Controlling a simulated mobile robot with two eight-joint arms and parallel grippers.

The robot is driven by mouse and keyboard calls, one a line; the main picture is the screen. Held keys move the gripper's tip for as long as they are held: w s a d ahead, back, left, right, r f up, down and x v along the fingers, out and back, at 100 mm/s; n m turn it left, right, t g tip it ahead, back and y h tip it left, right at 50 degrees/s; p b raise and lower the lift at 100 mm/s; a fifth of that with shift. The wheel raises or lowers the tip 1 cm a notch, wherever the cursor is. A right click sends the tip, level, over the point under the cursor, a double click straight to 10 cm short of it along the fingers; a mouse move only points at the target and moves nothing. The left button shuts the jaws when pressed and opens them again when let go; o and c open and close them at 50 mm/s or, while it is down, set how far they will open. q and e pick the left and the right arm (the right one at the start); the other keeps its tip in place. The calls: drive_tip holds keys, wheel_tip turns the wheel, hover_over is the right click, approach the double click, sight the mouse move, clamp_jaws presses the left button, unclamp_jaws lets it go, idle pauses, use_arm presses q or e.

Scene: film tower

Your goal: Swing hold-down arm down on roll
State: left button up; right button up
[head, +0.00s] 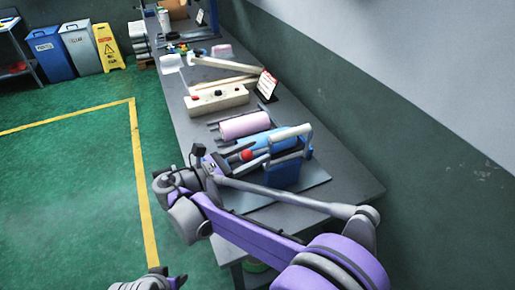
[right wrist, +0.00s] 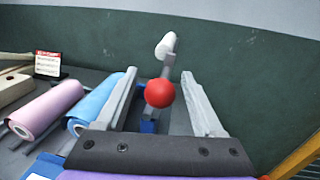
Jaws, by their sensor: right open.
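The hold-down arm shows a pale rounded bar (head: 290,133) raised above a blue stand (head: 283,173); its white end also shows in the right wrist view (right wrist: 165,46). A red ball knob (head: 247,155) is beside it. The blue roll (head: 256,141) lies at the stand, partly hidden behind the arm parts. My right gripper (head: 238,159) is open at the knob. In the right wrist view, the red ball (right wrist: 160,93) appears between the two spread fingers; contact cannot be told. Part of what seems my left gripper (head: 150,284) is cut off at the bottom edge.
A pink roll (head: 245,125) lies just beyond the blue one. A cream control box (head: 217,101) and a small red-and-white sign (head: 267,84) stand farther along the grey bench (head: 345,183). The green wall runs close along the right. Open floor lies left.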

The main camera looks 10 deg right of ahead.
drive_tip(key=shift+w+d, duration=0.3)
drive_tip(key=shift+d, duration=0.35)
clamp_jaws()
idle(1.0)
